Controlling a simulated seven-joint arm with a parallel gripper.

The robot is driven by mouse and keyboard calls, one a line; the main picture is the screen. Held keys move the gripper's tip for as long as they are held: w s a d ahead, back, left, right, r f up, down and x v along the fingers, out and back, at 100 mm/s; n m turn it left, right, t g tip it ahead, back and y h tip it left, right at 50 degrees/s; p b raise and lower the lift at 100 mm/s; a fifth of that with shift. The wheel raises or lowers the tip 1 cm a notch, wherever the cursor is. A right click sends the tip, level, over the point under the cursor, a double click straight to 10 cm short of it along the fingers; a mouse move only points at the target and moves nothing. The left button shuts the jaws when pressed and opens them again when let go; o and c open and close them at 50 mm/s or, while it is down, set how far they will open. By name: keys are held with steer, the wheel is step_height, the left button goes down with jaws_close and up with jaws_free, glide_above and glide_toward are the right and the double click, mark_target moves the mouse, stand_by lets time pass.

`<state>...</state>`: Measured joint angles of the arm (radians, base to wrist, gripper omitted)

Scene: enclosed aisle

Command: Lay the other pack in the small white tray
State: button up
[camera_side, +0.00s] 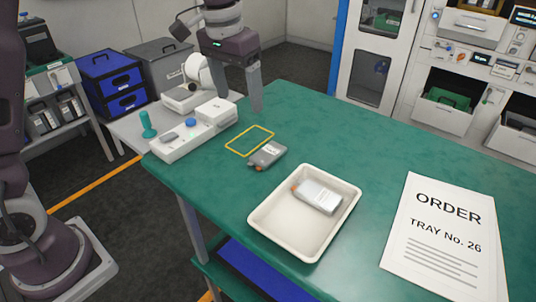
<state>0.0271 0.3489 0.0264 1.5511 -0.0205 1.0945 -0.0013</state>
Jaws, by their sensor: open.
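The small white tray (262,229) sits on the green table near its front edge. One pack (318,196), silver-grey with an orange end, lies inside it toward the back. Another pack (267,154), darker grey with an orange spot at one end, lies on the table behind and left of the tray, just beside a yellow outlined rectangle (250,140). My gripper (257,101) points down at the table's back left, behind the outline. It is open, apart from both packs, with nothing seen between its fingers.
A white paper (440,243) reading "ORDER TRAY No. 26" lies right of the tray. A white device with a blue button (190,123) stands at the table's left edge, near my gripper. The table's back middle is clear. Cabinets (470,75) stand behind.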

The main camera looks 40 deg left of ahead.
steer(key=g, duration=0.2)
glide_toward(269, 152)
steer(key=shift+s+a+f, duration=0.2)
steer(key=shift+a+f, duration=0.05)
steer(key=shift+a, duration=0.15)
steer(key=f, duration=0.8)
steer(key=shift+d, duration=0.4)
jaws_close()
step_height(269, 152, up, 10)
steer(key=s+d+m, duration=0.6)
steer(key=d+m, duration=0.3)
steer(key=d, duration=0.2)
steer(key=s+d+m, duration=0.7)
steer(key=s+m, duration=0.1)
steer(key=m, duration=0.1)
step_height(269, 152, down, 9)
steer(key=shift+f, duration=0.2)
